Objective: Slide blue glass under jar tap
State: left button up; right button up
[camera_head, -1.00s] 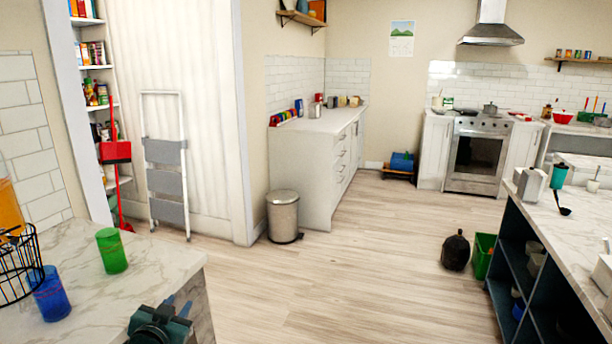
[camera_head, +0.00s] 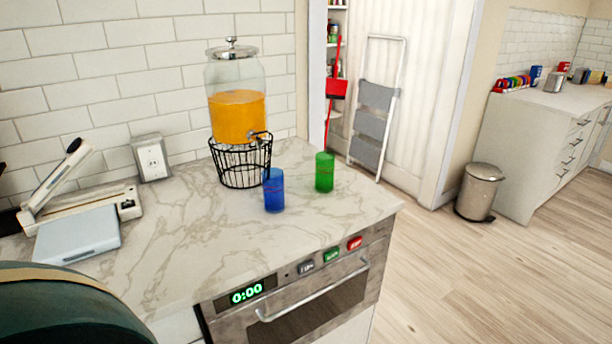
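The blue glass (camera_head: 274,192) stands upright on the marble counter, just in front of and to the right of the black wire stand (camera_head: 240,166). The glass jar (camera_head: 237,105) with orange drink sits on that stand. Its tap (camera_head: 259,137) points to the right and forward, above and slightly left of the blue glass. A green glass (camera_head: 324,172) stands upright to the right of the blue one. Neither gripper's fingers show now. A dark green rounded shape fills the lower left corner, and I cannot tell which part it is.
The counter (camera_head: 190,235) has free room in front of the stand. An oven (camera_head: 300,295) is under the counter edge. A bin (camera_head: 480,192) stands on the floor.

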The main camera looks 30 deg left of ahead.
aim_at(274, 191)
jog(key=j+u, duration=0.15)
jog(key=u, duration=1.1)
